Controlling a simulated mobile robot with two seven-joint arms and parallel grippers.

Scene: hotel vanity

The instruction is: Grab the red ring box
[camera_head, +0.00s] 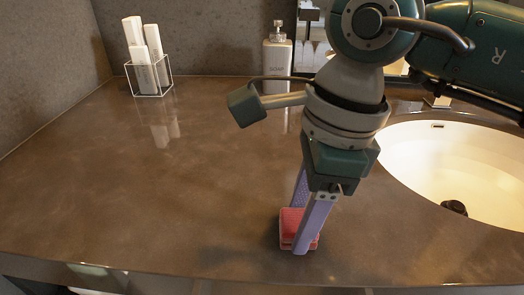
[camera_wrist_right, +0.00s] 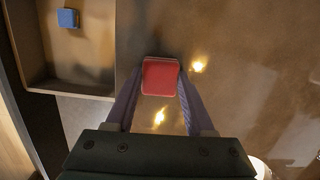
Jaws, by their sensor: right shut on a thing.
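The red ring box (camera_head: 291,221) sits on the brown vanity counter (camera_head: 130,215) near its front edge, left of the sink. My right gripper (camera_head: 301,240) reaches down over it from above, with its purple fingers on either side of the box. In the right wrist view the red ring box (camera_wrist_right: 160,77) is between the two fingertips (camera_wrist_right: 161,85), and the fingers are shut on it. The near finger hides part of the box in the head view. My left gripper is not in view.
A white sink (camera_head: 450,165) is at the right. A soap dispenser (camera_head: 277,60) and a wire holder (camera_head: 149,77) with white tubes stand at the back. The right wrist view shows a blue box (camera_wrist_right: 68,18) in an open drawer-like compartment (camera_wrist_right: 42,85). The left counter is clear.

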